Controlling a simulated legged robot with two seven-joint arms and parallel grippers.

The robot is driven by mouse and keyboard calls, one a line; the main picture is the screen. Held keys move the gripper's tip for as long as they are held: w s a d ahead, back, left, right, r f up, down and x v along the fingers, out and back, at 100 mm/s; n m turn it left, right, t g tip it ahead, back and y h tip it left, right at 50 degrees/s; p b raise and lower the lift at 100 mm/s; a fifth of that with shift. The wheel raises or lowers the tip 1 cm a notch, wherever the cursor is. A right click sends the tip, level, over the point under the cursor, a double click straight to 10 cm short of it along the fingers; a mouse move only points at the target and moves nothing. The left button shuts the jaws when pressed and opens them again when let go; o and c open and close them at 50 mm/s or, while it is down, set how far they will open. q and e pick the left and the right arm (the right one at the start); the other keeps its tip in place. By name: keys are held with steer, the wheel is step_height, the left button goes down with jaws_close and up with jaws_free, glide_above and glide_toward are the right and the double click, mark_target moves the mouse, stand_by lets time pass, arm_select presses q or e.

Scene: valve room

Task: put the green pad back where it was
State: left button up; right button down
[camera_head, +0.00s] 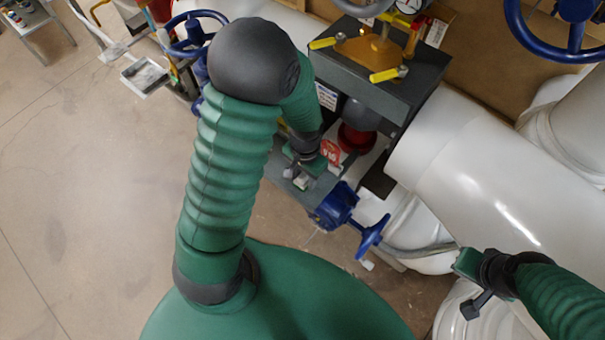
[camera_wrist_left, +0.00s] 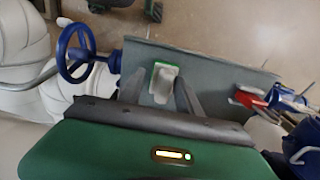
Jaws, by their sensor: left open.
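The green pad (camera_wrist_left: 163,82) shows in the left wrist view as a small block with a green edge and a pale middle. It lies on a grey plate (camera_wrist_left: 215,72). My left gripper (camera_wrist_left: 160,88) is open, with one finger on each side of the pad in the picture. I cannot tell whether the fingers touch it. In the head view my left gripper (camera_head: 300,174) is over the grey plate, partly hidden by its own arm. My right gripper (camera_head: 472,284) is at the lower right, over white pipes, away from the pad; its jaw opening is unclear.
A blue valve wheel (camera_head: 372,236) stands close to the plate; it also shows in the wrist view (camera_wrist_left: 75,52). A dark box with yellow handles (camera_head: 385,73) and a large white pipe (camera_head: 480,165) crowd the right.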

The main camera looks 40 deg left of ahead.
mark_target(301, 175)
arm_select(q)
step_height(301, 175, up, 11)
steer(key=a+p, duration=0.1)
steer(key=p, duration=0.1)
steer(key=s+d+t, duration=0.1)
steer(key=d, duration=0.1)
steer(key=s+d+r+n+t, duration=0.1)
steer(key=s+d, duration=0.1)
steer(key=shift+s+d+t, duration=0.2)
steer(key=shift+d+t, duration=0.1)
steer(key=shift+t, duration=0.1)
arm_select(e)
steer(key=shift+a+r, duration=0.4)
steer(key=shift+r, duration=0.45)
arm_select(q)
steer(key=shift+s+d, duration=0.1)
arm_select(e)
steer(key=shift+s, duration=0.1)
arm_select(q)
steer(key=shift+d+r, duration=0.1)
steer(key=shift+d, duration=0.1)
arm_select(e)
steer(key=shift+d, duration=0.25)
arm_select(q)
steer(key=shift+a, duration=0.2)
arm_select(e)
steer(key=shift+a, duration=0.2)
